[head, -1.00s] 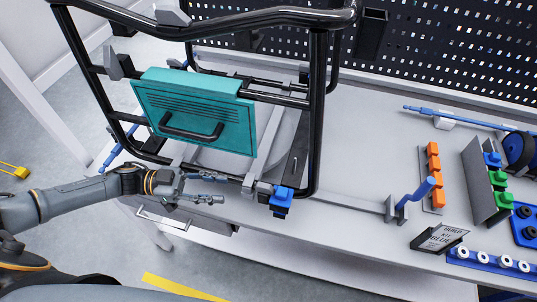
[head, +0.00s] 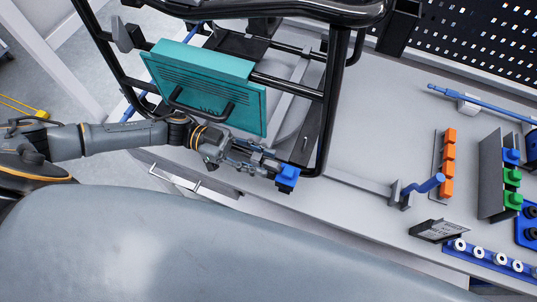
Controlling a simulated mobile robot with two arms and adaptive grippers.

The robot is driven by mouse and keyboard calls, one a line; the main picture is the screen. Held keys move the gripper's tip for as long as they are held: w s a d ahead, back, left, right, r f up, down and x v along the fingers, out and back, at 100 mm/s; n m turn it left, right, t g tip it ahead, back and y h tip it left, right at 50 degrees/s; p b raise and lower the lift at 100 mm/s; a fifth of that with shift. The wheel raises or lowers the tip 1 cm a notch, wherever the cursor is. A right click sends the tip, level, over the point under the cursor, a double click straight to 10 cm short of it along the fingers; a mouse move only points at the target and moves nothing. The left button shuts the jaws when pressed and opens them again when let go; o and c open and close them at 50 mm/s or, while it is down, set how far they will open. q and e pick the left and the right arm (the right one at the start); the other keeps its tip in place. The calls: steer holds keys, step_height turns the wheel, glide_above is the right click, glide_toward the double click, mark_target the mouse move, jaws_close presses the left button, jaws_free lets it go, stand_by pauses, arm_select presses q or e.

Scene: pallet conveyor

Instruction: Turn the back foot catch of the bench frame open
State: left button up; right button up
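The black tubular bench frame (head: 330,100) stands on the grey bench and carries a teal panel (head: 205,85) with a black handle. A blue catch block (head: 288,177) sits at the frame's near right foot, by the bench's front edge. I cannot tell whether it is the back foot catch. My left gripper (head: 262,163) reaches in from the left, below the panel. Its fingertips are close to the blue block; contact is unclear. Finger spacing is hard to read against the grey foot parts, which the gripper partly hides. My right gripper is out of view.
A blue-handled clamp (head: 425,185) stands right of the frame. Farther right are orange blocks (head: 448,160), green blocks (head: 513,187), a sign (head: 438,231) and a blue rail with white rings (head: 490,255). A perforated panel (head: 470,50) rises behind.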

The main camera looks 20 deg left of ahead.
arm_select(q)
steer(key=shift+s+d+r, duration=0.1)
steer(key=shift+d, duration=1)
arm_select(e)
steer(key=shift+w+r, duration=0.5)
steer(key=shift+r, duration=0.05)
arm_select(q)
jaws_close()
steer(key=shift+f+m+g+b, duration=0.2)
steer(key=shift+m+g+b, duration=0.1)
steer(key=shift+m+g, duration=0.15)
steer(key=shift+m+g+b, duration=0.25)
steer(key=shift+g+b, duration=0.1)
steer(key=shift+g, duration=0.3)
steer(key=shift+r, duration=0.1)
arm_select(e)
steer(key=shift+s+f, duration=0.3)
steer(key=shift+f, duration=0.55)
